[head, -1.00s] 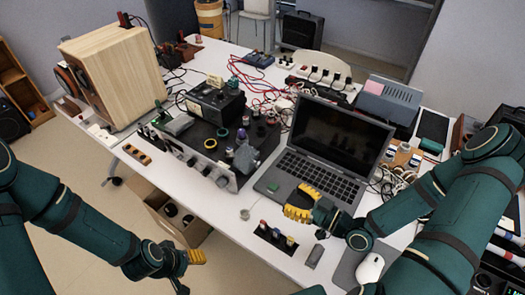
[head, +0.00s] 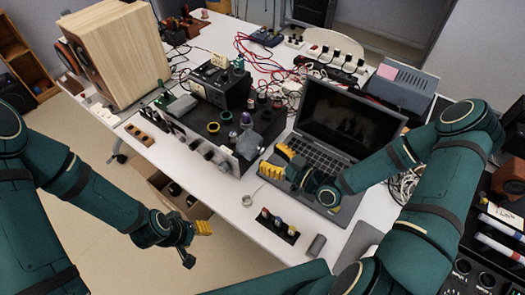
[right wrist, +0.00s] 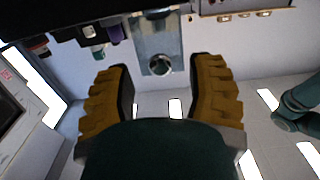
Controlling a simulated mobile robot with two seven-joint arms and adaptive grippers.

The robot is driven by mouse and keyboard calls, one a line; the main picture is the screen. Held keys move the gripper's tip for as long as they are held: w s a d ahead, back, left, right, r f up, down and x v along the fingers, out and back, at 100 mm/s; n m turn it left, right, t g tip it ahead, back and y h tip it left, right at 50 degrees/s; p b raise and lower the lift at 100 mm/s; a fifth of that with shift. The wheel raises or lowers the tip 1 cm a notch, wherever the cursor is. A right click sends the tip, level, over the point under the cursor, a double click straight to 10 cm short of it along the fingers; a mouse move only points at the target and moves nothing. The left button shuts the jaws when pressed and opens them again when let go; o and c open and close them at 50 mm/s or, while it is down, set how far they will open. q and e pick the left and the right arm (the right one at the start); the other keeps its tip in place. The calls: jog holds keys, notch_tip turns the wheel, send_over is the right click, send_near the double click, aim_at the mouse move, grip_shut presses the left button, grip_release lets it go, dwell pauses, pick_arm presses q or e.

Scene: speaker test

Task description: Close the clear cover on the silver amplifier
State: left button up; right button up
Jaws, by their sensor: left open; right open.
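The silver amplifier (head: 206,150) stands near the table's front edge in the head view, its knobbed face towards me and small items on its dark top. A pale, glassy upright piece (head: 248,144) at its right end may be the clear cover; I cannot tell for sure. My right gripper (head: 278,164) is open and empty, just right of the amplifier and over the laptop's left edge. In the right wrist view, a silver panel with a round knob (right wrist: 158,62) shows beyond and between the open yellow fingers (right wrist: 160,88). My left gripper (head: 196,243) is open and empty, low in front of the table.
An open laptop (head: 345,120) sits right of the amplifier, under my right arm. A black box (head: 222,84) stands behind the amplifier's front, and a wooden speaker (head: 120,52) is at the left. A small connector plate (head: 278,226) and a grey cylinder (head: 316,246) lie near the front edge.

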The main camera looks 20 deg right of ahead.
aim_at(262, 152)
jog(key=shift+x, duration=1.7)
grip_shut()
jog(key=shift+r, duration=0.1)
